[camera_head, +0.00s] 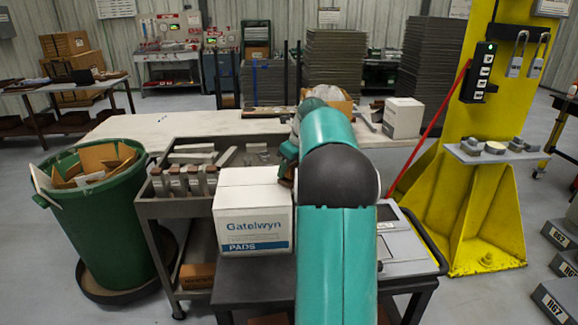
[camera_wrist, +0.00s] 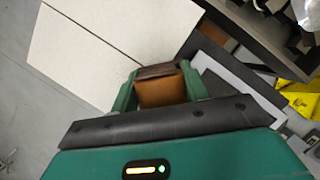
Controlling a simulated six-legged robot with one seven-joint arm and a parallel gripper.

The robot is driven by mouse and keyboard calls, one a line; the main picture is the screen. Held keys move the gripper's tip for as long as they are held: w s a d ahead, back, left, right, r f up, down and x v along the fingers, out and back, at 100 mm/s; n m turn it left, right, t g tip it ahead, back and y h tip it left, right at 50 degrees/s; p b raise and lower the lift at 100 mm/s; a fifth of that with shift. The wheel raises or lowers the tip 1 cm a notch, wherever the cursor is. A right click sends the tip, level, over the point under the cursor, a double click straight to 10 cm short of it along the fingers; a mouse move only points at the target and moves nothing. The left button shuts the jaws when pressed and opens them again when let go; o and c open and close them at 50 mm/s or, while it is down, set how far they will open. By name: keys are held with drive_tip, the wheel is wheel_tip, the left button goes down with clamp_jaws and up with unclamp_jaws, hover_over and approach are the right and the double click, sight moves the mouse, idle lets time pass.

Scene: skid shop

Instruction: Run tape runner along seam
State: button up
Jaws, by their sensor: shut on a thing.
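My gripper (camera_wrist: 160,84) is shut on a brown, orange-sided block, which I take to be the tape runner (camera_wrist: 163,92). The white carton (camera_head: 253,222) marked Gatelwyn PADS stands upright on the dark cart. In the wrist view, a pale top (camera_wrist: 100,45), apparently the carton's, is crossed by a thin dark seam (camera_wrist: 90,34). The held block is at the seam's right end, by the edge of the top; I cannot tell whether it touches. In the head view my arm hides most of the gripper, which is by the carton's right side.
A tray cart (camera_head: 150,208) holding several grey-brown blocks stands left of the carton. A green bin (camera_head: 110,235) with cardboard scraps is further left. A flat grey device (camera_head: 400,250) lies right of my arm. A yellow column (camera_head: 470,200) stands at the right.

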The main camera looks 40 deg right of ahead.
drive_tip(key=shift+w+a+f, duration=0.1)
drive_tip(key=shift+w+a, duration=1)
drive_tip(key=shift+a, duration=0.2)
drive_tip(key=shift+w+a, duration=1.05)
drive_tip(key=shift+a, duration=0.25)
drive_tip(key=shift+w+a+f, duration=0.1)
drive_tip(key=shift+w+a, duration=1)
drive_tip(key=shift+a, duration=0.2)
drive_tip(key=shift+w+a+r, duration=0.2)
drive_tip(key=shift+w+a, duration=0.95)
drive_tip(key=shift+a, duration=0.15)
drive_tip(key=shift+w+a+r, duration=0.2)
drive_tip(key=shift+w+a, duration=0.9)
drive_tip(key=shift+a, duration=0.15)
drive_tip(key=shift+w+a+f, duration=0.15)
drive_tip(key=shift+w+a, duration=0.7)
drive_tip(key=shift+a, duration=0.2)
drive_tip(key=shift+s+d+f, duration=0.15)
drive_tip(key=shift+s+d, duration=1.05)
drive_tip(key=shift+d, duration=0.25)
drive_tip(key=shift+s+d, duration=2)
drive_tip(key=shift+d, duration=0.3)
drive_tip(key=shift+s+d, duration=1.35)
drive_tip(key=shift+d, duration=0.25)
drive_tip(key=shift+s+d+r, duration=0.1)
drive_tip(key=shift+s+d, duration=0.8)
drive_tip(key=shift+d, duration=0.2)
drive_tip(key=shift+s+d+r, duration=0.1)
drive_tip(key=shift+s+d, duration=0.8)
drive_tip(key=shift+d, duration=0.15)
